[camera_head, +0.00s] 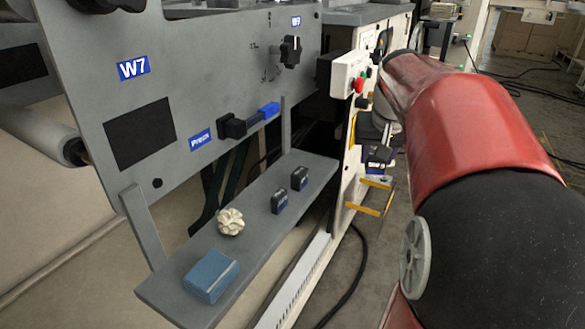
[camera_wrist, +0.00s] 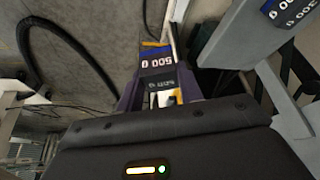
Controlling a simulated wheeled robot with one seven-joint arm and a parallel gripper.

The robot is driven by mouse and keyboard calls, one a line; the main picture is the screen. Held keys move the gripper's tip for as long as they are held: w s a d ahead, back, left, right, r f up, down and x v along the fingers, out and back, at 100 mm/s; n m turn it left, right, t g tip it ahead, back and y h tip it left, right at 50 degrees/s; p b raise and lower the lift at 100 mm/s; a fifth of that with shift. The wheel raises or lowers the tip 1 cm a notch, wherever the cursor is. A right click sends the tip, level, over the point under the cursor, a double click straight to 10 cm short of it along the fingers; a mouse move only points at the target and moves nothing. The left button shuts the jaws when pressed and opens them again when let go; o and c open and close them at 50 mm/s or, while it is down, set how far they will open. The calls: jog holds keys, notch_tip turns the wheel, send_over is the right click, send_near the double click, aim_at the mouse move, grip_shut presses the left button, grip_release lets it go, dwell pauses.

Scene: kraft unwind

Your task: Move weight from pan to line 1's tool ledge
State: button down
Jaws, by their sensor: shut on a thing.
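My gripper (camera_head: 378,154) is at the right of the machine, beyond and to the right of the grey ledge. In the wrist view my gripper (camera_wrist: 160,88) is shut on a dark weight (camera_wrist: 158,62) with a blue band and white "500" figures, seen upside down between the fingers. A yellow-edged frame (camera_head: 370,208), perhaps the pan, is just below the gripper; whether the weight touches it I cannot tell. The grey tool ledge (camera_head: 180,277) carries two small dark weights (camera_head: 279,201) (camera_head: 299,178). One blue-labelled weight shows at upper right in the wrist view (camera_wrist: 288,10).
A blue box (camera_head: 210,276) and a crumpled cream lump (camera_head: 230,221) lie on the ledge's near part. An upright post (camera_head: 142,227) stands at the ledge's near end. A black cable (camera_head: 354,275) lies on the floor.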

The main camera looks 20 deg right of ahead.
jog(key=w+a, duration=0.2)
jog(key=w, duration=0.1)
jog(key=w+a, duration=0.3)
jog(key=w, duration=0.1)
jog(key=w+a, duration=0.3)
jog(key=w, duration=0.1)
jog(key=shift+a, duration=0.25)
jog(key=shift+w+a+f+b, duration=0.15)
jog(key=shift+f+b, duration=0.1)
jog(key=shift+f, duration=0.6)
jog(key=shift+w+a+f+b, duration=0.1)
jog(key=shift+f+b, duration=0.1)
jog(key=shift+f, duration=0.65)
jog(key=shift+f, duration=0.2)
jog(key=c, duration=0.9)
grip_release()
